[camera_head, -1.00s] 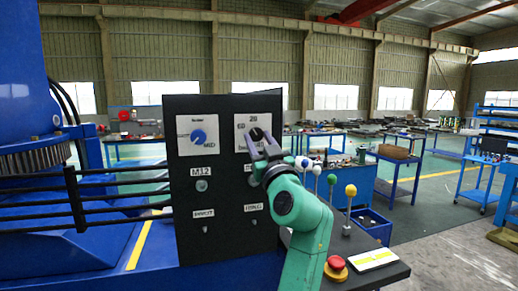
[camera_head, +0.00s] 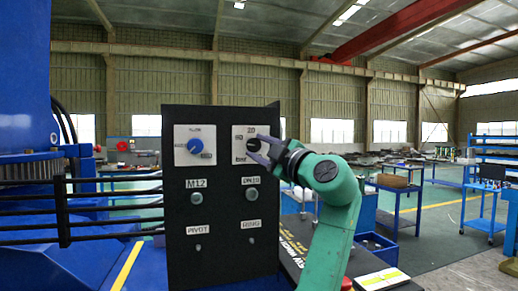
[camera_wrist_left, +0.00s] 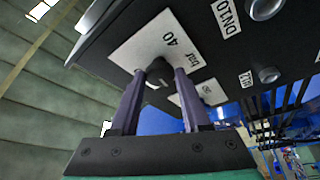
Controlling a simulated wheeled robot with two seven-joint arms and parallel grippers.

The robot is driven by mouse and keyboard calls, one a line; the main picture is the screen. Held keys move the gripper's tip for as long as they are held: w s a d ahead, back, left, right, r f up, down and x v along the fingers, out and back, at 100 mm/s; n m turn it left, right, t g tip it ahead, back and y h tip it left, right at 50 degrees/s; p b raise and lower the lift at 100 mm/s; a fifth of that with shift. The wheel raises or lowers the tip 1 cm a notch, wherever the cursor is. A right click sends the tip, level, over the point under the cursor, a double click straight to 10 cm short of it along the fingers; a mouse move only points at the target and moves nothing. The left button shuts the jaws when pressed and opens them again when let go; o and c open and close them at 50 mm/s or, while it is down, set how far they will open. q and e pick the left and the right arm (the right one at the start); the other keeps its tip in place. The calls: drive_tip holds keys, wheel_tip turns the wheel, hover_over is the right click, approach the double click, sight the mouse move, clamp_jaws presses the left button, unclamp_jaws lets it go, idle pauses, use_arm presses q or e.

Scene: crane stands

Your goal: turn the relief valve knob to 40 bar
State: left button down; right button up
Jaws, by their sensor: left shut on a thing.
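The relief valve knob (camera_head: 253,145) is a small black knob on a white plate at the upper right of the black control panel (camera_head: 222,222). In the wrist view the knob (camera_wrist_left: 160,70) sits between the fingers of my left gripper (camera_wrist_left: 160,84), near the printed 40 and "bar". My left gripper (camera_head: 261,151) reaches the knob from the right and is shut on it. The knob's pointer direction is too small and covered to tell. My right gripper is not in view.
A blue knob (camera_head: 195,146) sits on another white plate (camera_head: 206,132) at the panel's upper left. Round buttons and small switches with labels lie below. Dark horizontal rods (camera_head: 110,204) stand left of the panel. Blue workbenches are farther back.

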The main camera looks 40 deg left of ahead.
use_arm(q)
drive_tip(key=n+p, duration=0.1)
drive_tip(key=n, duration=0.1)
drive_tip(key=r+n+g+h+p, duration=0.1)
drive_tip(key=n, duration=0.1)
drive_tip(key=shift+w+n, duration=0.1)
drive_tip(key=shift+n, duration=0.3)
drive_tip(key=shift+r+n+h+p, duration=0.1)
drive_tip(key=shift+n+h+p, duration=0.65)
drive_tip(key=shift+n, duration=0.55)
drive_tip(key=shift+c, duration=1.8)
unclamp_jaws()
drive_tip(key=shift+w+a+f+g, duration=0.1)
drive_tip(key=shift+w+f+g, duration=0.1)
drive_tip(key=shift+f+g, duration=0.1)
drive_tip(key=b+v, duration=0.3)
drive_tip(key=v, duration=1.1)
drive_tip(key=shift+s+d+b, duration=0.15)
drive_tip(key=shift+d+b, duration=0.1)
drive_tip(key=shift+b, duration=0.1)
